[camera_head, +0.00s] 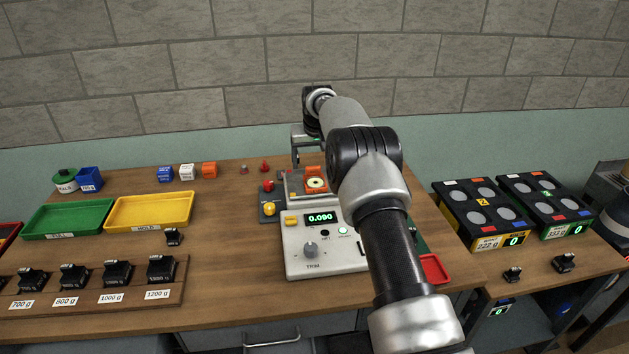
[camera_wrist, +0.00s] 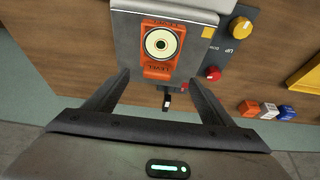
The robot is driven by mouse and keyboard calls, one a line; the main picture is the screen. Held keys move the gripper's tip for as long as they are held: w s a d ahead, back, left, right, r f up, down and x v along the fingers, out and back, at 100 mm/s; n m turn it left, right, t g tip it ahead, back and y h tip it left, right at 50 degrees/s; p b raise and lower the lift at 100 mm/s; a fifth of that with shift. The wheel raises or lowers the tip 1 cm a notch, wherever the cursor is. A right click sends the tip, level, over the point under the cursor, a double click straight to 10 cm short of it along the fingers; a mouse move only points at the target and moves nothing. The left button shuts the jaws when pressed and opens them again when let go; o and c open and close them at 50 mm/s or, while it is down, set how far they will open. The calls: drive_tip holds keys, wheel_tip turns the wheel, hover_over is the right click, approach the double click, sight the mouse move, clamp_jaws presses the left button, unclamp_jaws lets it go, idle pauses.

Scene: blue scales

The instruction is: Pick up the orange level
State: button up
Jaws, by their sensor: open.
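The orange level (camera_head: 315,181) is a small orange block with a round pale bubble vial. It lies on the grey top plate of the scale unit (camera_head: 296,243), which has a green display reading 0.090. In the wrist view the level (camera_wrist: 160,69) sits just beyond and between the fingertips, apart from them. My gripper (camera_wrist: 159,78) is open and empty, with one finger on each side below the level. In the head view my gripper (camera_head: 296,150) is at the back of the scale and partly hidden by my arm.
Red and yellow knobs (camera_head: 269,209) stand left of the plate. Blue, white and orange cubes (camera_head: 187,171) sit at the back left. Green (camera_head: 60,232) and yellow (camera_head: 117,227) trays and a row of black weights (camera_head: 114,273) lie left. Black four-pad units (camera_head: 483,236) stand right.

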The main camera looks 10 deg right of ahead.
sight(314, 169)
drive_tip(key=x, duration=0.4)
drive_tip(key=shift+s+d+f+p, duration=0.2)
drive_tip(key=shift+d+f+p, duration=0.05)
drive_tip(key=shift+f+p, duration=0.2)
drive_tip(key=shift+r, duration=0.1)
drive_tip(key=c, duration=1.3)
